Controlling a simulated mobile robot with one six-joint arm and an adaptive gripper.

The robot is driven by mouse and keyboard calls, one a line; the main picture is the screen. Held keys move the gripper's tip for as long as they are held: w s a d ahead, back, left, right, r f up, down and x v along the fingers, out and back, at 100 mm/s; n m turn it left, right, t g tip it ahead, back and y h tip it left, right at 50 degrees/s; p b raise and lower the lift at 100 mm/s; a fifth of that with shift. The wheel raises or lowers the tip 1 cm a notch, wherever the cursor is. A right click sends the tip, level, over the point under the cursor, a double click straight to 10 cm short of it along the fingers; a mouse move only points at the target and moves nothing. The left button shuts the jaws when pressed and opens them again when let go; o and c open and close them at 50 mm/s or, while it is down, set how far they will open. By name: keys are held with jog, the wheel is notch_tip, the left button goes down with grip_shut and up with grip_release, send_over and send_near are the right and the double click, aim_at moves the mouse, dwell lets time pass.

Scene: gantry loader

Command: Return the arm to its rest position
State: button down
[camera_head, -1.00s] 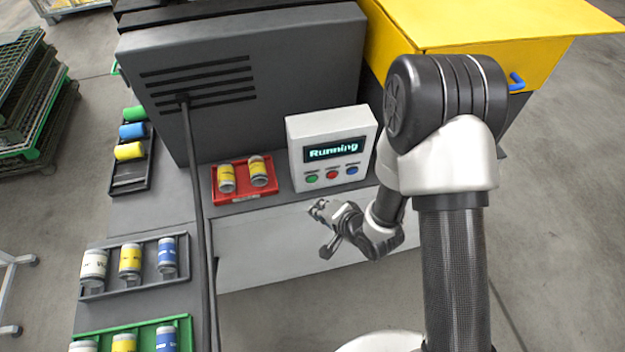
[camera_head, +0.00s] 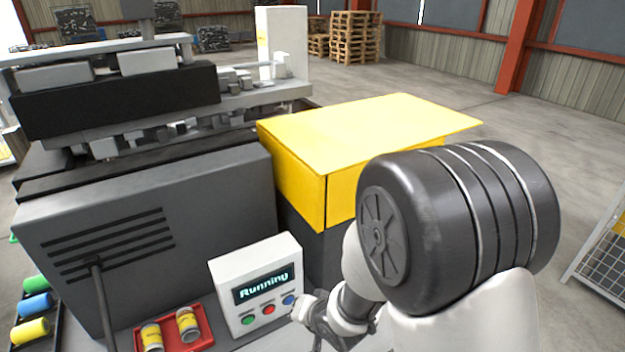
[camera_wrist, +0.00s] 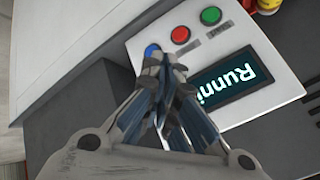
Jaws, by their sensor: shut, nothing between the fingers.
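My gripper (camera_wrist: 160,85) is shut and empty in the wrist view. It appears in front of the white control panel (camera_wrist: 265,60), with its fingertips over the area beside the blue button (camera_wrist: 152,50). I cannot tell whether it touches the panel. In the head view my gripper (camera_head: 308,305) is small, just right of the panel (camera_head: 228,270), and partly hidden by my own arm. The panel's screen (camera_head: 265,285) reads "Running". Green, red and blue buttons sit below the screen.
A red tray (camera_head: 172,335) with two yellow-labelled cans stands left of the panel. A dark grey machine housing (camera_head: 200,190) rises behind it. A yellow-topped cabinet (camera_head: 360,125) stands behind my arm. Open floor (camera_head: 480,110) lies to the right.

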jog(key=s+d+r+h, duration=0.2)
jog(key=d+r+h, duration=0.1)
jog(key=d+r, duration=0.7)
jog(key=s+d+r+n, duration=0.1)
jog(key=s+d+r, duration=0.1)
jog(key=s, duration=0.5)
jog(key=s+d+r+n+g+h, duration=0.1)
jog(key=s+d+r, duration=0.2)
jog(key=s+r, duration=0.2)
jog(key=s+d+r+n+g, duration=0.1)
jog(key=s+d+r, duration=0.1)
jog(key=s, duration=0.7)
jog(key=shift+d+r+b, duration=0.3)
jog(key=shift+r+b, duration=0.1)
jog(key=shift+r, duration=0.3)
jog(key=shift+s, duration=0.15)
